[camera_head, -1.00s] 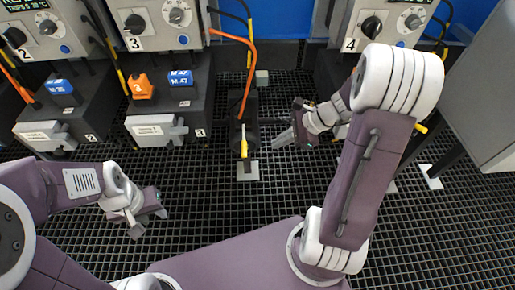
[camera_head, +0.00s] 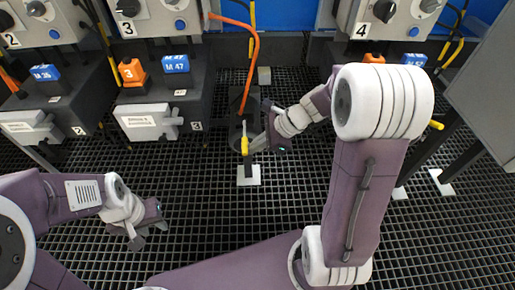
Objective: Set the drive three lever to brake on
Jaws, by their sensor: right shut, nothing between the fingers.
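A lever with a yellow grip (camera_head: 244,147) stands on the dark drive unit (camera_head: 240,108) in the middle, where an orange cable runs down from the station marked 3. My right gripper (camera_head: 257,143) is shut and empty. Its fingertips are just right of the yellow grip, close to it; I cannot tell whether they touch. Markings at the lever are too small to read. My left gripper (camera_head: 149,234) is open and empty above the floor grating at the lower left, well away from the lever.
A similar station 4 (camera_head: 386,18) stands right. A grey cabinet (camera_head: 492,85) is at the right edge. The grating (camera_head: 215,215) in front is clear.

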